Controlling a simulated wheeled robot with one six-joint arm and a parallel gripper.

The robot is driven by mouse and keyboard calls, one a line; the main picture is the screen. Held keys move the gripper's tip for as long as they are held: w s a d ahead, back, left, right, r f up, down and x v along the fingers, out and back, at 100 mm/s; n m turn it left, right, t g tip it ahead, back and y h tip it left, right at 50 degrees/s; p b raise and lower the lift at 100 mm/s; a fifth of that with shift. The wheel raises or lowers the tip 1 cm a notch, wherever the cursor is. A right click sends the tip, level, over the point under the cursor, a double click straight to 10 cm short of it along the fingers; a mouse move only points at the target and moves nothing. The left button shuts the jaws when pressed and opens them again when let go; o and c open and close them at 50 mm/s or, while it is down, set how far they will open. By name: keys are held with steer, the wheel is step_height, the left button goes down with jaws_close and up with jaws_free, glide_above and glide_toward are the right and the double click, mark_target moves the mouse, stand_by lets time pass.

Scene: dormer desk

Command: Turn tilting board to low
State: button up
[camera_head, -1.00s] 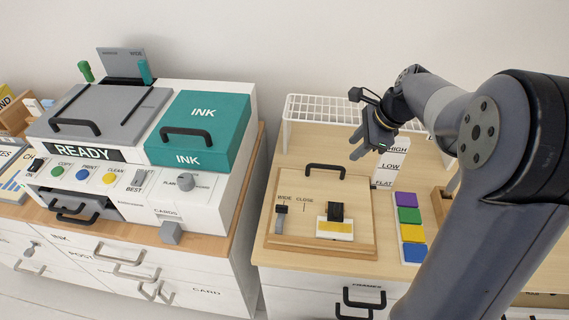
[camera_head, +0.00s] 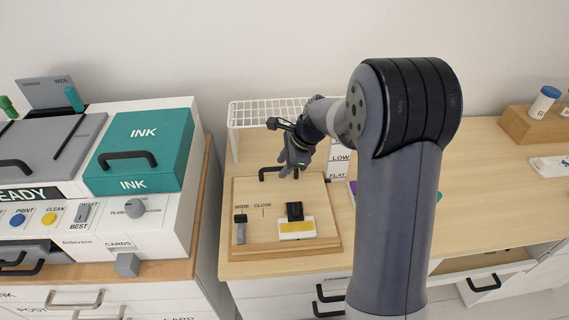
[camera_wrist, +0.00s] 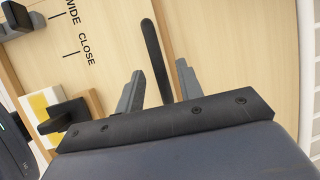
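The tilting board (camera_head: 268,209) is a pale wooden panel that appears to lie down on its wooden base. Its black bar handle (camera_head: 266,173) is near the back edge; it also shows in the wrist view (camera_wrist: 152,45). A white upright scale (camera_head: 340,165) stands behind its right side, showing LOW and FLAT; my arm hides its top. My gripper (camera_head: 293,172) is open above the handle's right end. In the wrist view, its two fingers (camera_wrist: 161,82) show on either side of the handle bar. I cannot tell whether they touch it.
A white wire rack (camera_head: 262,112) stands behind. A printer with a teal ink lid (camera_head: 139,150) is left.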

jaws_close()
stand_by(0.3)
stand_by(0.3)
